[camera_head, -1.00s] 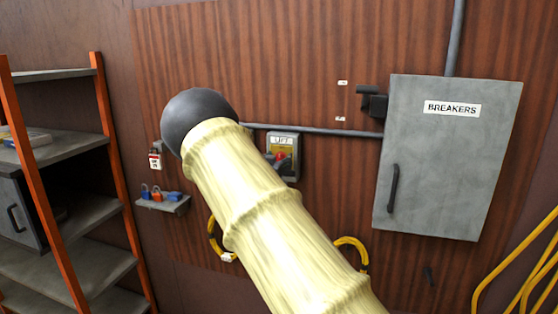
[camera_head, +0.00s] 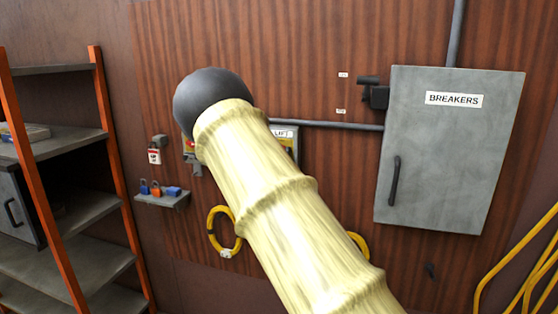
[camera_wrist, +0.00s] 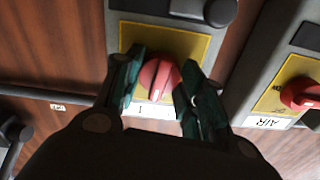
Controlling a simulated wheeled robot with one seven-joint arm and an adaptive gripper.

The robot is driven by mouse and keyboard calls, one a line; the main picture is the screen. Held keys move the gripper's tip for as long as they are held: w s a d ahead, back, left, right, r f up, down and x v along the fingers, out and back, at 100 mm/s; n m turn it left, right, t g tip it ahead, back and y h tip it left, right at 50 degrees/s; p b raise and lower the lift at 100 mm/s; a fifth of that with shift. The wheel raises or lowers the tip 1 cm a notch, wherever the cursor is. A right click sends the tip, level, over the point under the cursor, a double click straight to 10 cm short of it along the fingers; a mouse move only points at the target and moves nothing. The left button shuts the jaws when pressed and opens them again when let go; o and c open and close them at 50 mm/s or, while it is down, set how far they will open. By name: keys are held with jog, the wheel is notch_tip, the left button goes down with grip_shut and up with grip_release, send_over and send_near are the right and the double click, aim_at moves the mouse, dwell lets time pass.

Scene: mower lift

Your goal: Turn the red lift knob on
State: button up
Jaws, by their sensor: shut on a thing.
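The red lift knob (camera_wrist: 157,79) sits on a yellow plate (camera_wrist: 188,45) in the wrist view. Its pale pointer line runs roughly up and down the picture, towards the partly covered white label. The dark green fingers of my gripper (camera_wrist: 160,92) stand on either side of the knob and are shut on it. In the head view, the lift box (camera_head: 287,131) shows only its upper edge and part of its label; my pale arm covers its knob and my gripper.
A neighbouring box has a red AIR knob (camera_wrist: 302,94), right in the wrist view. In the head view, a grey breaker cabinet (camera_head: 448,150) is right, a small padlock shelf (camera_head: 163,201) left, and orange-framed shelving (camera_head: 60,180) far left. A conduit (camera_head: 330,124) crosses the wall.

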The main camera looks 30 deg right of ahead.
jog(key=m+b, duration=1.6)
jog(key=b, duration=0.8)
jog(key=shift+f, duration=0.15)
jog(key=shift+b, duration=0.35)
jog(key=o, duration=1.1)
jog(key=shift+c, duration=0.2)
jog(key=v, duration=1.2)
jog(key=shift+d, duration=0.1)
